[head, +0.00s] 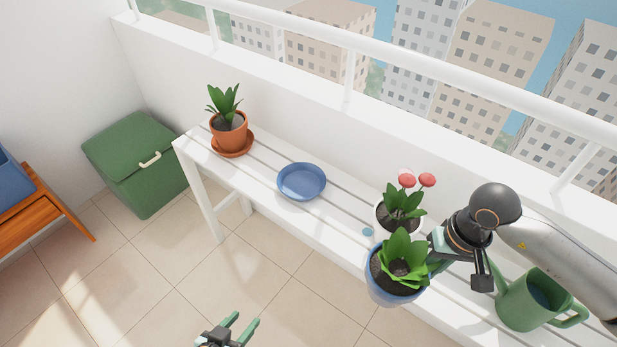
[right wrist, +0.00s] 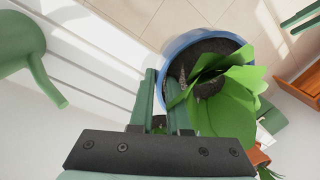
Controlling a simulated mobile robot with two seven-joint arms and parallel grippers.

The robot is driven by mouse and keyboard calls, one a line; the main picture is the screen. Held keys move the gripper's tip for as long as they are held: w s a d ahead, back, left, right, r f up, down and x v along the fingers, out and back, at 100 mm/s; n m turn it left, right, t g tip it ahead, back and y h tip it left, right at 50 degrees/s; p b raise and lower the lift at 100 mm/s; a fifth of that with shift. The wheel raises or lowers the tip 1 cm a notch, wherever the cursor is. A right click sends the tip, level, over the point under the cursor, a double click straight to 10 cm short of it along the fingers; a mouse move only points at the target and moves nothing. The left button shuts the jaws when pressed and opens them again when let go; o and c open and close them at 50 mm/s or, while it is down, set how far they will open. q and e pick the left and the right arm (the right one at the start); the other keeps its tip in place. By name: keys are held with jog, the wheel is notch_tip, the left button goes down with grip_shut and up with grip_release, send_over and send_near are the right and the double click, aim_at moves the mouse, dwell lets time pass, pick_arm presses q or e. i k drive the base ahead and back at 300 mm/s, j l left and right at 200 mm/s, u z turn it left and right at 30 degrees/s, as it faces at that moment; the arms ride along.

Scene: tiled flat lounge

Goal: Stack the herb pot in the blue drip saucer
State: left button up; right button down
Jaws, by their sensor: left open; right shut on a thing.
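The herb pot (head: 390,291), blue with dark soil and broad green leaves, is at the bench's front edge in the head view. My right gripper (head: 432,262) is shut on its rim from the right. The right wrist view shows the green fingers (right wrist: 165,88) at the blue rim of the pot (right wrist: 176,48), partly covered by leaves. The pot's base is hidden. The blue drip saucer (head: 301,182) lies empty on the bench, left of the pot and apart from it. My left gripper (head: 240,328) is open and empty, low over the floor.
On the white slatted bench (head: 262,160) stand a terracotta pot (head: 229,136), a white flower pot (head: 382,218) close behind the herb pot, and a green watering can (head: 530,301). A small light-blue disc (head: 367,231) lies nearby. A green box (head: 135,170) stands left.

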aim_at(302, 184)
jog(key=i+j, duration=0.2)
jog(key=j, duration=0.15)
jog(key=i+j, duration=0.15)
jog(key=j, duration=0.2)
jog(key=i+j+u, duration=0.1)
jog(key=j, duration=0.25)
jog(key=i, duration=0.1)
